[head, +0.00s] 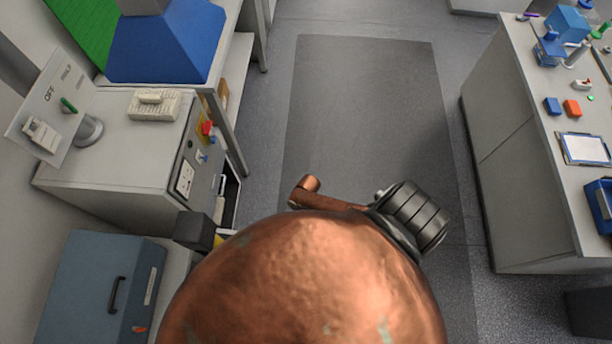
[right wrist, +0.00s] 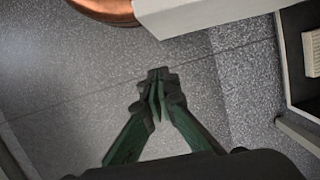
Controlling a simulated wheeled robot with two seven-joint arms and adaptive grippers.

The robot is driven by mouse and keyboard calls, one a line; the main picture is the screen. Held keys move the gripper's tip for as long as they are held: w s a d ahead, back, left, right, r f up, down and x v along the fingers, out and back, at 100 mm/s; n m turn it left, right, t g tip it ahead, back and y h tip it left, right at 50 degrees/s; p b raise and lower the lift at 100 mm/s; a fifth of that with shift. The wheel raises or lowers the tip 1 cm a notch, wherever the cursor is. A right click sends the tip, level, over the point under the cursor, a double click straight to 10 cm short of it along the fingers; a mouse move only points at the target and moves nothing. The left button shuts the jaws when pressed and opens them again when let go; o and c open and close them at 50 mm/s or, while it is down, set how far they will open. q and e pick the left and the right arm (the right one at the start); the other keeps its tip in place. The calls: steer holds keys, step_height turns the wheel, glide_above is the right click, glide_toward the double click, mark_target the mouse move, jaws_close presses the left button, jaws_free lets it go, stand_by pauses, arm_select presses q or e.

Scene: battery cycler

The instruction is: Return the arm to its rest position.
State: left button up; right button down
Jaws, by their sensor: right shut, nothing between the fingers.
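In the right wrist view my right gripper (right wrist: 160,75) has dark green fingers. Their tips meet, and nothing is between them. Speckled grey floor (right wrist: 65,80) shows behind and around the fingers, and the tips touch nothing that I can see. In the head view a copper body part of mine fills the bottom middle, with a black ribbed joint at its right. I cannot make out the right gripper there; my body may hide it. My left gripper shows in neither view.
At left in the head view stand a grey machine (head: 110,160) with a red button (head: 207,128), and a blue-grey cabinet (head: 75,290). A blue hood (head: 165,45) is behind. A white bench (head: 515,150) with small items is at right. Dark floor matting (head: 365,120) between is clear.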

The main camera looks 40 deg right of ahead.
steer(key=shift+v, duration=0.9)
steer(key=s+d+f+n+t+h, duration=0.2)
steer(key=s+d+f+n, duration=0.35)
steer(key=s+f, duration=0.7)
steer(key=s+f+n, duration=0.3)
steer(key=s+n, duration=0.3)
steer(key=s, duration=0.9)
steer(key=shift+t, duration=0.4)
steer(key=shift+s, duration=0.15)
steer(key=shift+s, duration=0.1)
